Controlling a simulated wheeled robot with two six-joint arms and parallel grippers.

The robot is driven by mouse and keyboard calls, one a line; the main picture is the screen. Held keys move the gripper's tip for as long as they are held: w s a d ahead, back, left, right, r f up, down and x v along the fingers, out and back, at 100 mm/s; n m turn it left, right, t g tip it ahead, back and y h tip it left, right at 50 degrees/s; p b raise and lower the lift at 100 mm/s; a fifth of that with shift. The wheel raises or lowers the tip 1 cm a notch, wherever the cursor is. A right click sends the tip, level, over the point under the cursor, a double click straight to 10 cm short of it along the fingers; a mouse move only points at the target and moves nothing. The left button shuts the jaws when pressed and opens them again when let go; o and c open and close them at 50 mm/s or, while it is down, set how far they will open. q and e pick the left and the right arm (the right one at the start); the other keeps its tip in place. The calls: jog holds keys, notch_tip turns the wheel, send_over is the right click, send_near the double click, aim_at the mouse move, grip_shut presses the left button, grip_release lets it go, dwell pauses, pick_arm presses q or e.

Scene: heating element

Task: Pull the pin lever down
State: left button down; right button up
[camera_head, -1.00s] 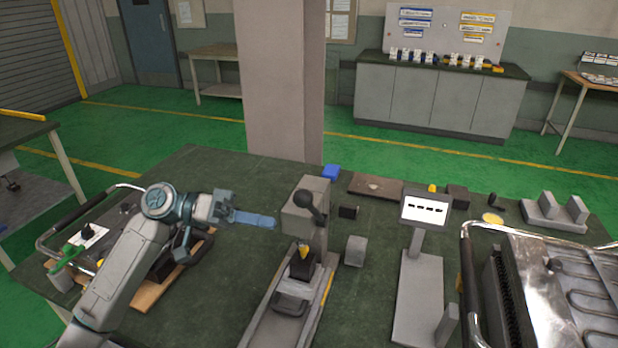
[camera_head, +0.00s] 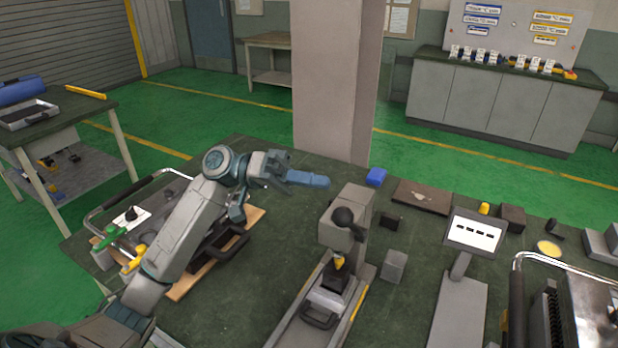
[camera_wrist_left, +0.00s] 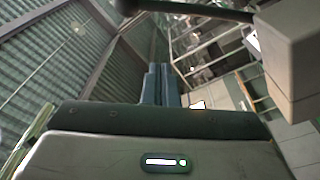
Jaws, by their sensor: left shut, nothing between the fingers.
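The pin lever, a black lever with a round knob (camera_head: 343,217), is on the upper part of a grey block (camera_head: 350,196) at the end of a rail fixture (camera_head: 297,322) on the green workbench. In the wrist view its dark rod (camera_wrist_left: 198,10) crosses the top, and the block (camera_wrist_left: 292,60) is at the right. My left gripper (camera_head: 318,181) has its blue fingers shut together and empty. In the head view the tips are up and left of the knob, apart from it. The fingers (camera_wrist_left: 161,85) also show in the wrist view, below the rod. My right gripper is not in view.
A wooden board with a black-handled part (camera_head: 232,250) lies below my left arm. A small grey cube (camera_head: 394,265) and a sign stand (camera_head: 472,234) are right of the fixture. A metal-railed heater unit (camera_head: 590,300) fills the lower right. Bare bench lies left of the fixture.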

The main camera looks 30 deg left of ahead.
aim_at(352, 226)
pick_arm(q)
jog(key=d+r+p, duration=0.1)
jog(key=d+p, duration=0.2)
jog(key=d, duration=0.4)
jog(key=s+f+p, duration=0.2)
jog(key=f, duration=0.1)
jog(key=shift+s+a, duration=0.25)
jog(key=shift+a, duration=0.15)
